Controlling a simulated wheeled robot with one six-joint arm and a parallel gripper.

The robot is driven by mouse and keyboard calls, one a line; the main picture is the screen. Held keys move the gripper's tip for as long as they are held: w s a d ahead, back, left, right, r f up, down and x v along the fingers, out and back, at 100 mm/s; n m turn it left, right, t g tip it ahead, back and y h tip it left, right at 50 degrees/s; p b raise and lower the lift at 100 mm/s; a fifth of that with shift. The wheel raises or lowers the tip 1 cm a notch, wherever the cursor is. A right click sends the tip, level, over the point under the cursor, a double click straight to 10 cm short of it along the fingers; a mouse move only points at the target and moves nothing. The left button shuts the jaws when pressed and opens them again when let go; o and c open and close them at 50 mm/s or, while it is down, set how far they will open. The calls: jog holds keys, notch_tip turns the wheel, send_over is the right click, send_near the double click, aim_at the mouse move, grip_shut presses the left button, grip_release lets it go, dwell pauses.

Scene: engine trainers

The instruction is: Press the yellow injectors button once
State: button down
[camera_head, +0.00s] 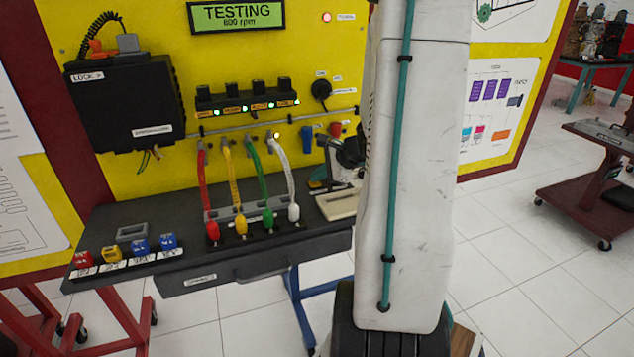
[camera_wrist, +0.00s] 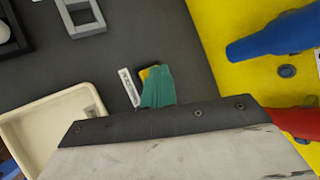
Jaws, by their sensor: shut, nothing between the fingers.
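A small yellow button (camera_wrist: 146,74) on a dark base lies on the dark grey desk, with a white label (camera_wrist: 129,88) beside it. Its lettering is too small to read. My gripper (camera_wrist: 157,88) is shut and empty, its teal fingertips over the button in the wrist view, covering most of it. I cannot tell whether they touch it. In the head view my gripper (camera_head: 318,184) is low over the right part of the desk, partly hidden by my arm.
A cream tray (camera_head: 338,205) is close to the gripper. Red, yellow, green and white cables (camera_head: 262,172) rise from the desk. A display (camera_head: 236,15) reads TESTING, 800 rpm. Several coloured blocks (camera_head: 111,254) stand at the desk's left. A blue handle (camera_wrist: 275,38) shows in the wrist view.

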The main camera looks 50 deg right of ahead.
aim_at(318, 183)
jog(key=shift+r, duration=0.7)
jog(key=shift+r, duration=2.5)
